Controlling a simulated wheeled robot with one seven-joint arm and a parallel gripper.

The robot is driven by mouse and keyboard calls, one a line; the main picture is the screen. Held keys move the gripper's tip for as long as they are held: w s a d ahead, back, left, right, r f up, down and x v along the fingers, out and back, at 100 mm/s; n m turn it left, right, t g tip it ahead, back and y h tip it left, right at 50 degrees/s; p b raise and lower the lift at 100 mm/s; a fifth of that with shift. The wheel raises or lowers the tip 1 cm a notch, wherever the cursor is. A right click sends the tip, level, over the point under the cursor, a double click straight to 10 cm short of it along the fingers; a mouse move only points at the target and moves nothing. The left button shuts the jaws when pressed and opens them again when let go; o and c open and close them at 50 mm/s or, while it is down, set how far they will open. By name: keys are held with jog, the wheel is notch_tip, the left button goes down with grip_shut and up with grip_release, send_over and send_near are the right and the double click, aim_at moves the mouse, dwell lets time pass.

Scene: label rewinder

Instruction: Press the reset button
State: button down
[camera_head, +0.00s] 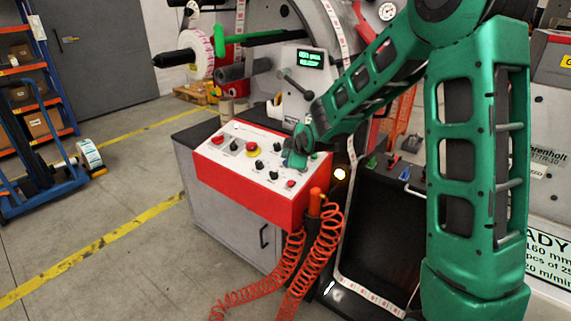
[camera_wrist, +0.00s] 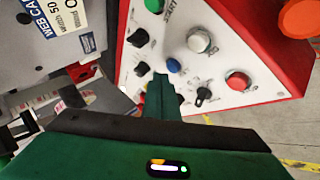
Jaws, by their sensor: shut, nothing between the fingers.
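The control panel (camera_head: 240,150) has a white sloped face in a red housing, with several buttons and knobs. In the wrist view, a small blue button (camera_wrist: 173,65) stands on the white face; no reset label can be read, so I cannot tell for sure that it is the reset button. My gripper (camera_wrist: 160,82) is shut and empty, its green fingertips just below the blue button in the picture. I cannot tell whether they touch it. In the head view, my gripper (camera_head: 291,163) is over the right part of the panel and hides some controls.
A white button (camera_wrist: 200,40), a red button (camera_wrist: 238,80) and black knobs (camera_wrist: 204,95) surround the blue one closely. Orange coiled hoses (camera_head: 327,235) hang at the panel's front right. A lit display (camera_head: 309,59) stands behind.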

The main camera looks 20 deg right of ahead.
jog(key=r, duration=0.3)
jog(key=a+r, duration=0.1)
jog(key=shift+s+r, duration=0.4)
dwell(0.5)
jog(key=s+d+m+g+h, duration=0.25)
jog(key=s+d+m, duration=0.25)
jog(key=s+d, duration=0.4)
jog(key=s+d+m+g+h, duration=0.1)
jog(key=s+d+m+g, duration=0.25)
jog(key=s+d, duration=0.6)
jog(key=s+m+g+y, duration=0.1)
jog(key=s+m, duration=0.5)
jog(key=s, duration=0.9)
jog(key=s+a+m+g+y, duration=0.1)
jog(key=s+m+g, duration=0.2)
jog(key=s, duration=1.2)
jog(key=m, duration=0.2)
jog(key=shift+a+f+m+y, duration=0.2)
jog(key=shift+f+m+y, duration=0.05)
jog(key=shift+m+y, duration=0.1)
